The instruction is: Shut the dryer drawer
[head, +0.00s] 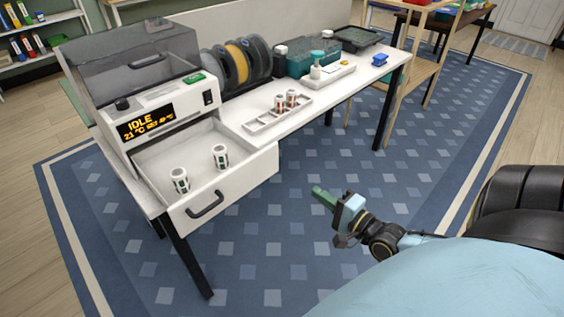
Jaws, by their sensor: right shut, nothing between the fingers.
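The white dryer (158,110) stands at the left end of the white table, with a grey see-through lid and a lit display reading IDLE. Its drawer (240,179) is pulled out toward the front, with a dark handle (206,204) on its face. Two small white canisters with dark labels stand inside the drawer, one at the left (180,181) and one further back (220,157). My right gripper (318,192) is shut and empty, to the right of the drawer and apart from it, over the rug. My left gripper is not in view.
On the table (333,92) are a row of filament spools (238,62), a tray (277,115) holding small orange-and-white vials, a teal box (305,60) and a blue item (380,59). A wooden rack stands at the right. The patterned rug before the drawer is clear.

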